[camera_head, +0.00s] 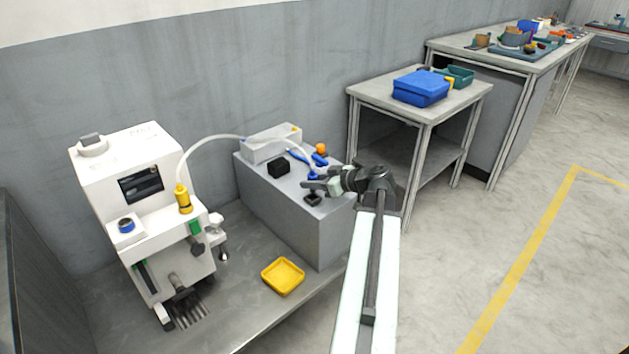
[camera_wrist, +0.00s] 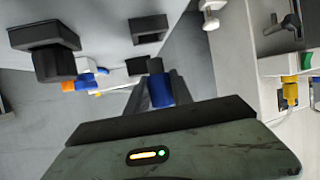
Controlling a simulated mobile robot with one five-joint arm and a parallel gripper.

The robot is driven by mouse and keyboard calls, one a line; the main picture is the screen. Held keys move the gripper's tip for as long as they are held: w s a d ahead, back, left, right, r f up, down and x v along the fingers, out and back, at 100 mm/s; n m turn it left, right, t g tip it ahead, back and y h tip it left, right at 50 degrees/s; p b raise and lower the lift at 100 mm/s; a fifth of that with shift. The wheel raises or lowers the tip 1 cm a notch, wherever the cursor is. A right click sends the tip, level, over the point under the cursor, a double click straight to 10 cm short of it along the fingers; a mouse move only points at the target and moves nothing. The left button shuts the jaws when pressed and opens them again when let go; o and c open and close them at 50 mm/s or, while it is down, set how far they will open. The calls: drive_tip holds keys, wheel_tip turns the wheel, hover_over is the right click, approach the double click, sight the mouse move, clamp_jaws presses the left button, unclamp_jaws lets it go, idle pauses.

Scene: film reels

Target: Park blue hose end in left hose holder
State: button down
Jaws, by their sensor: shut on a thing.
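The blue hose end (camera_head: 315,174) is on a pale, curved hose (camera_head: 228,137) that arches from the white machine. My gripper (camera_head: 314,185) is shut on it above the grey block (camera_head: 300,215). In the wrist view the blue hose end (camera_wrist: 160,91) sits between the dark fingers. Two black fixtures, perhaps the hose holders, are on the block: one (camera_head: 278,168) left of my gripper, one (camera_head: 312,198) just below it in the picture. The wrist view shows a large black fixture (camera_wrist: 52,50) and a black square one (camera_wrist: 148,28). Which holder is left is unclear.
The white machine (camera_head: 150,210) with a yellow fitting (camera_head: 183,199) stands at left. A yellow tray (camera_head: 283,276) lies on the bench. A table with a blue case (camera_head: 421,88) stands right.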

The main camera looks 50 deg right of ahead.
drive_tip(key=shift+f+b, duration=1.05)
drive_tip(key=shift+f, duration=0.5)
drive_tip(key=shift+f+b, duration=0.5)
drive_tip(key=c, duration=1.4)
unclamp_jaws()
drive_tip(key=shift+p+v, duration=0.4)
drive_tip(key=shift+v, duration=0.35)
drive_tip(key=p+v, duration=0.3)
drive_tip(key=v, duration=0.6)
drive_tip(key=shift+s+r, duration=0.1)
drive_tip(key=shift+s, duration=0.15)
